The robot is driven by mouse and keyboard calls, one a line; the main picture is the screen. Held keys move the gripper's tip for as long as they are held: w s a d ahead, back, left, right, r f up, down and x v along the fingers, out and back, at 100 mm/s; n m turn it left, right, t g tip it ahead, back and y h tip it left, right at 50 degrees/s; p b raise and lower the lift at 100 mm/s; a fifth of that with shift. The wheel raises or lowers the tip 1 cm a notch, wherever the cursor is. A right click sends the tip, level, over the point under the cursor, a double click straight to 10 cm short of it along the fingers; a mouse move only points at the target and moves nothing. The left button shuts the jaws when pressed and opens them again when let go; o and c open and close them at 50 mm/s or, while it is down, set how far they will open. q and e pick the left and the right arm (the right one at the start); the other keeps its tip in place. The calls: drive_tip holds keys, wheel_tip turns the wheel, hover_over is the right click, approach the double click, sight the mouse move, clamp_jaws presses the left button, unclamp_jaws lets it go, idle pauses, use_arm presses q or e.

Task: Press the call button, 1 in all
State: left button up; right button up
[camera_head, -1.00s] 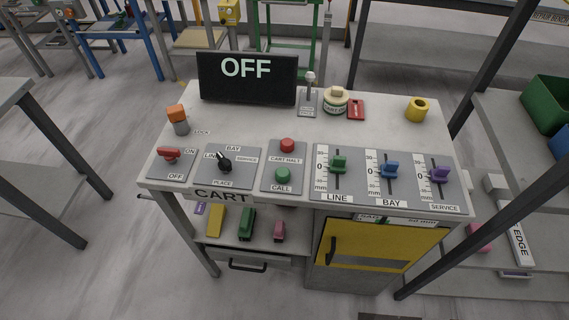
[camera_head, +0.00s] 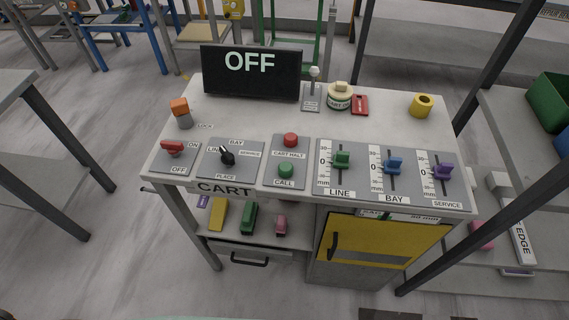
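The call button is a green knob-like button (camera_head: 286,170) on a grey plate, just above the label CALL (camera_head: 285,183). A red button (camera_head: 290,140) labelled CART HALT sits behind it on the same plate. The plate is on the top of a light stone-coloured console (camera_head: 240,115) marked CART at its front edge. A black display (camera_head: 250,73) at the back of the console reads OFF. Neither of my grippers is in view.
Left of the buttons are a black selector knob (camera_head: 227,156), a red ON/OFF switch (camera_head: 173,148) and an orange-topped lock piece (camera_head: 181,113). Right are green (camera_head: 342,159), blue (camera_head: 393,165) and purple (camera_head: 443,171) sliders. A lever (camera_head: 313,88) and yellow ring (camera_head: 421,105) stand behind.

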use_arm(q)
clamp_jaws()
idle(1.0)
